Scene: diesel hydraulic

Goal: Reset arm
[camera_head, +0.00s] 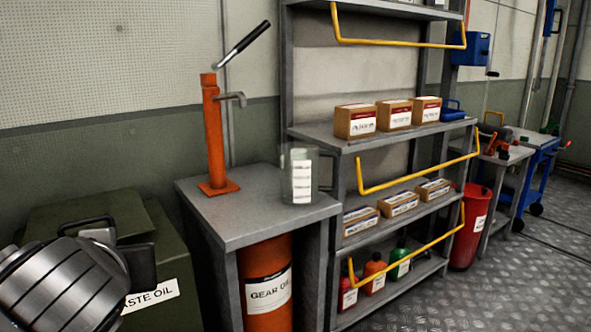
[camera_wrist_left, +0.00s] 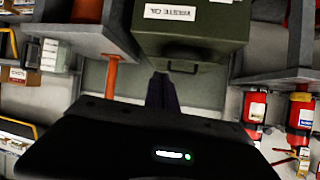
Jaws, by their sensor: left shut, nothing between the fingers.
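My left arm comes in at the lower left of the head view, in front of the green waste oil box (camera_head: 163,262). In the left wrist view my left gripper (camera_wrist_left: 162,88) has its dark fingers together with nothing between them. The waste oil box (camera_wrist_left: 190,40) also shows there, upside down, beyond the fingertips. My right arm and gripper are in neither view.
A grey bench (camera_head: 262,214) carries an orange hand pump (camera_head: 214,140) and a clear measuring jug (camera_head: 301,175). A gear oil drum (camera_head: 266,285) stands below. A shelf rack (camera_head: 395,135) holds boxes and bottles. Red extinguishers (camera_wrist_left: 256,107) show at right in the wrist view. Open floor lies right.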

